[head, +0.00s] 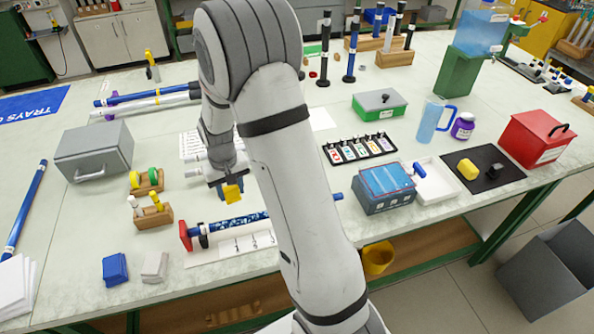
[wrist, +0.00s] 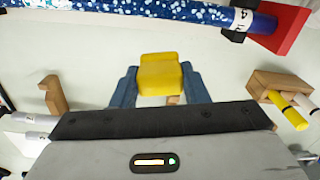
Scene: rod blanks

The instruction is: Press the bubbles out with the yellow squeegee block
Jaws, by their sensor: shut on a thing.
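My gripper (head: 228,187) is shut on the yellow squeegee block (head: 233,195) and holds it above the table. In the wrist view the yellow block (wrist: 159,74) sits between the two blue-grey fingers (wrist: 160,88). A blue rod (head: 238,225) with pale speckles lies level in front of the block, apart from it. The rod (wrist: 120,9) crosses the top of the wrist view, with a white label near its end. Its left end is at a red block (head: 185,237). My arm hides part of the rod in the head view. I cannot tell bubbles from pattern.
A white sheet with small hooks (head: 245,243) lies just before the rod. Wooden holders (head: 153,210) stand to the left, near a grey box (head: 94,153). A blue box (head: 385,188) stands right of my arm. Blue (head: 115,268) and pale (head: 154,266) cloths lie at front left.

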